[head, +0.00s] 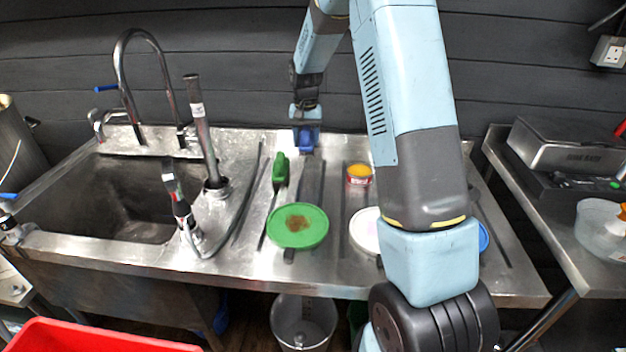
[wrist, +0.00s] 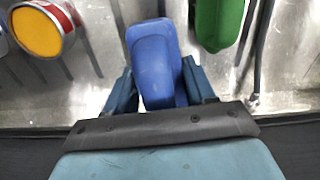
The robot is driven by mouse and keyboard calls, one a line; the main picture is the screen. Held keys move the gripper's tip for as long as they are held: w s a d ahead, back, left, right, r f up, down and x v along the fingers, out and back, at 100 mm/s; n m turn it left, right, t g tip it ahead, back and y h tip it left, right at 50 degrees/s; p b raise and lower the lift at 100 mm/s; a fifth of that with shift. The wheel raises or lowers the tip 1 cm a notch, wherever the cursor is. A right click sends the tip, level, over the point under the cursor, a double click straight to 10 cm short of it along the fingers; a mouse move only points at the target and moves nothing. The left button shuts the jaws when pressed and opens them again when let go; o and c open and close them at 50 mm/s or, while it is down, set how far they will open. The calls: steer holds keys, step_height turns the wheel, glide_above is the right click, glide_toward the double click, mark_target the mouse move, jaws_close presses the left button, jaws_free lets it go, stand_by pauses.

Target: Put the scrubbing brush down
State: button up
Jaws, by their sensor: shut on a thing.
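A blue scrubbing brush (wrist: 152,55) is between the two blue fingers of my gripper (wrist: 160,88), which is shut on it. It points away from the wrist over the steel drainer, and part of it is hidden by the fingers and wrist. In the head view my gripper (head: 306,128) is at the back of the draining board (head: 335,265), near the wall, with the blue brush (head: 307,143) at its end. I cannot tell whether the brush touches the steel.
A green brush-like object (head: 280,170) stands left of my gripper, and a yellow-topped red and white tin (head: 359,175) to its right. A green plate (head: 298,238) with a brown stain and a white plate (head: 364,232) lie nearer. The sink (head: 110,195) is at left.

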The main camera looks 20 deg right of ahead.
steer(key=s+r+m, duration=0.1)
steer(key=s+r, duration=0.2)
steer(key=s, duration=0.8)
steer(key=s+r, duration=0.3)
steer(key=s, duration=0.8)
steer(key=w+f, duration=0.3)
steer(key=w, duration=0.1)
steer(key=w+f, duration=0.3)
steer(key=w, duration=0.2)
steer(key=w+f, duration=0.3)
steer(key=w, duration=0.2)
steer(key=shift+a+f, duration=0.25)
steer(key=shift+f, duration=0.05)
steer(key=shift+w+f, duration=0.1)
steer(key=shift+f, duration=1.5)
steer(key=o, duration=1.3)
steer(key=shift+f, duration=0.1)
